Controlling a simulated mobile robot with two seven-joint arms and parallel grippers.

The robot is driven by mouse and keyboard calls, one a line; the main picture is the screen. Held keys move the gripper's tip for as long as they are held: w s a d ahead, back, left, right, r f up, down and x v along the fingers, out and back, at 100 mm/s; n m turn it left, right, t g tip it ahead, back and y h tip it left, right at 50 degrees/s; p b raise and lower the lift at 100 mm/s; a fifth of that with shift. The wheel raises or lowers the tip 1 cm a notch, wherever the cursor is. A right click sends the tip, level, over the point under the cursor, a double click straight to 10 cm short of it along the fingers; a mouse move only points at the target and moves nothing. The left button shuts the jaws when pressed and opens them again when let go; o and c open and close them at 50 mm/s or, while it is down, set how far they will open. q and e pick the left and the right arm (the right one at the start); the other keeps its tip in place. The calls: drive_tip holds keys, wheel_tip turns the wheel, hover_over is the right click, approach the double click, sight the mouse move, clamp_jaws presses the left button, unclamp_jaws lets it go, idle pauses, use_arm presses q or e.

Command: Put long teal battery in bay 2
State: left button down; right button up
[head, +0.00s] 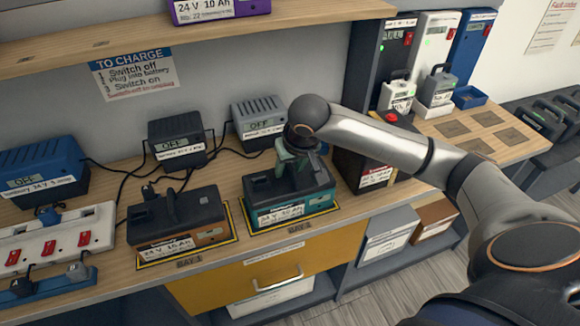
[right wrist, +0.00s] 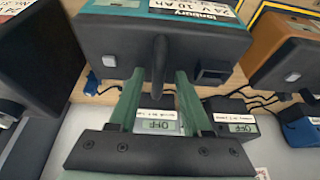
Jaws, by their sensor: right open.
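The long teal battery (head: 318,197) sits upright on a yellow-edged bay mat (head: 256,227) on the bench. Its black top and handle are partly hidden by my right gripper in the head view. My right gripper (head: 292,158) is directly above it, pointing down. In the right wrist view, the two green fingers of the gripper (right wrist: 160,90) are open, one on each side of the battery's black handle (right wrist: 159,65). I cannot tell whether they touch it. The bay label below is too small to read surely. My left gripper is not in view.
An orange-brown battery (head: 175,222) fills the bay to the left. Behind stand a black charger (head: 177,143) and a grey charger (head: 258,122), both showing OFF, with cables. A power strip (head: 60,235) lies left.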

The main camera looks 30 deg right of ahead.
drive_tip(key=d+p+v, duration=0.1)
drive_tip(key=v, duration=1)
drive_tip(key=shift+a+r, duration=0.25)
drive_tip(key=shift+a, duration=0.25)
drive_tip(key=shift+s, duration=0.1)
drive_tip(key=s+a+f+n+y, duration=0.3)
drive_tip(key=s+a+f+n, duration=0.3)
drive_tip(key=a+f, duration=0.6)
drive_tip(key=s+d+f+m+h, duration=0.1)
drive_tip(key=s+d+f, duration=0.1)
drive_tip(key=s+f, duration=0.4)
drive_tip(key=s+d+f+h, duration=0.1)
drive_tip(key=s+d+f, duration=0.25)
drive_tip(key=s, duration=0.35)
drive_tip(key=w+a+f+t+y+p, duration=0.1)
drive_tip(key=w+a+f+t, duration=0.3)
drive_tip(key=f, duration=0.5)
drive_tip(key=shift+a+f+t+y+p, duration=0.3)
drive_tip(key=shift+a+t+y+p, duration=0.1)
drive_tip(key=shift+a+y, duration=0.3)
drive_tip(key=shift+d, duration=0.1)
